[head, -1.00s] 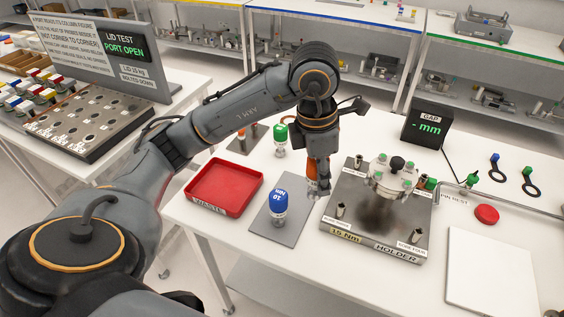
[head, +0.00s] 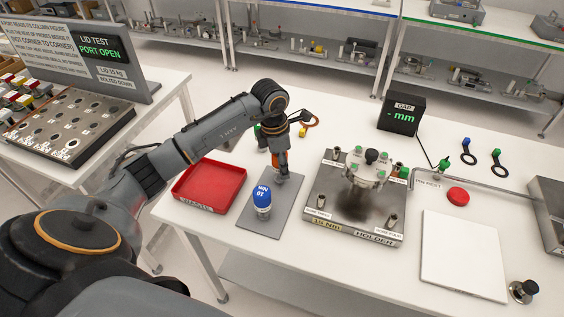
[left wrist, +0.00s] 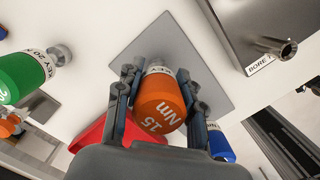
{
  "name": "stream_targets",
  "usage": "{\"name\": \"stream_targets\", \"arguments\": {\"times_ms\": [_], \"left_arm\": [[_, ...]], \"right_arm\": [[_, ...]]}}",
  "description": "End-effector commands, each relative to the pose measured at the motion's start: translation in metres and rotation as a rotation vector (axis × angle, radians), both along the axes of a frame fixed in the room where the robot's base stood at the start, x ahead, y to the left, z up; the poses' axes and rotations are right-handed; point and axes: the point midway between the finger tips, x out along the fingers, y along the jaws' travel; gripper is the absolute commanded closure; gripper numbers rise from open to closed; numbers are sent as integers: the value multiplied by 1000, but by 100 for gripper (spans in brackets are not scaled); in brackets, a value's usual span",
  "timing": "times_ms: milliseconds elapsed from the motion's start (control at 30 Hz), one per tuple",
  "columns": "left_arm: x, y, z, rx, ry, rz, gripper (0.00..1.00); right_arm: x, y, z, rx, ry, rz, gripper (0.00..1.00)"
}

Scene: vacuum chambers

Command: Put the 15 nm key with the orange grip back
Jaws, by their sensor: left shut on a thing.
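The 15 Nm key with the orange grip (left wrist: 160,103) is between the fingers of my left gripper (left wrist: 162,98). In the head view its orange grip (head: 275,160) shows partly behind the fingers of the left gripper (head: 283,173). The gripper is shut on it, over the far part of a grey mat (head: 284,212). I cannot tell whether the key touches the mat. The blue 10 Nm key (head: 262,196) stands on the near part of the same mat. My right gripper is not in view.
A red waste tray (head: 208,187) lies left of the mat. The metal holder plate (head: 330,217) with its chamber part (head: 368,172) stands close on the right. A green key (left wrist: 22,76) is nearby. A white pad (head: 462,255) lies further right.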

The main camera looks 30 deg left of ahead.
Motion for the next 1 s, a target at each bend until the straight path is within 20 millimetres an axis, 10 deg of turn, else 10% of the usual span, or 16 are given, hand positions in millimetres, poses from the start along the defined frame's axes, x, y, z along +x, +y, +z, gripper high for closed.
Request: {"name": "stream_targets", "arguments": {"times_ms": [867, 900, 1000], "left_arm": [[-1, -1, -25, 1, 4, 1, 100], [-2, -1, -27, 0, 6, 1, 56], [-2, -1, -26, 0, 6, 1, 39]], "right_arm": [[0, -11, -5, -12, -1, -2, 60], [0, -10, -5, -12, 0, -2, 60], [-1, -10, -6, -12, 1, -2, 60]]}}
